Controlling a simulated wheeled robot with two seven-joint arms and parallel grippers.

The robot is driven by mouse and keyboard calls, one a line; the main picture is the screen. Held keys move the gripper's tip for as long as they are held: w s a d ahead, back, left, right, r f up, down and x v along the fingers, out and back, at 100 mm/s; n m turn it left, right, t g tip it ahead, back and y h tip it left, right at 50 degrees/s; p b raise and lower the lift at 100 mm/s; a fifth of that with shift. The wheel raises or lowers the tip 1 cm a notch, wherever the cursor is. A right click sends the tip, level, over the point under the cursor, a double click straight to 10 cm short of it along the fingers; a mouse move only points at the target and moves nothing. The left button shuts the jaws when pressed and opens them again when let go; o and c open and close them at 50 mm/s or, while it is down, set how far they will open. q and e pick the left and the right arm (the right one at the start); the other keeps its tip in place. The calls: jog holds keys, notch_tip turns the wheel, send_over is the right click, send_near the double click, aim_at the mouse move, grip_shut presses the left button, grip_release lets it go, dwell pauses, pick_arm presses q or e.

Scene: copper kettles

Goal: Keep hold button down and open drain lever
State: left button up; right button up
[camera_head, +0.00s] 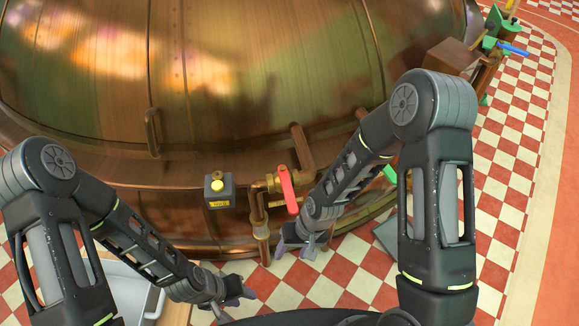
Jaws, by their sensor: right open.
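The hold button (217,186) is a yellow knob on a small grey box with a yellow label, at the front of the copper kettle. The red drain lever (288,190) sits on a brass valve to its right, pointing steeply downward. My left gripper (236,302) is below the button box, apart from it, with its fingers spread and nothing seen between them. My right gripper (300,248) is open and empty, just below the lever's lower end and apart from it.
The large copper kettle (250,90) fills the back. A brass drain pipe (261,230) runs down below the valve. A grey basin (130,290) stands at lower left, partly behind my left arm. Red and white tiled floor (510,180) is open at right.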

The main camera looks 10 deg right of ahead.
aim_at(291, 199)
jog(key=shift+n+h, duration=0.3)
jog(key=shift+h, duration=0.6)
jog(key=w+r, duration=0.2)
jog(key=r, duration=0.1)
jog(key=w+r+p, duration=0.1)
jog(key=w+r, duration=0.2)
jog(key=w+d+r, duration=0.1)
jog(key=w+r, duration=0.1)
jog(key=r, duration=0.1)
jog(key=shift+w+r, duration=0.1)
jog(key=shift+w, duration=0.25)
jog(key=shift+h, duration=0.8)
jog(key=w+r, duration=0.1)
jog(key=r, duration=0.1)
jog(key=w+r, duration=0.1)
jog(key=r, duration=0.2)
jog(key=w+r, duration=0.2)
jog(key=r, duration=0.1)
jog(key=shift+w+d+p, duration=0.1)
jog(key=shift+d+p, duration=0.2)
pick_arm(q)
notch_tip(291, 199, up, 2)
jog(key=shift+r, duration=0.2)
pick_arm(e)
notch_tip(291, 199, down, 10)
jog(key=b, duration=0.7)
pick_arm(q)
notch_tip(291, 199, down, 7)
pick_arm(e)
jog(key=shift+r, duration=0.1)
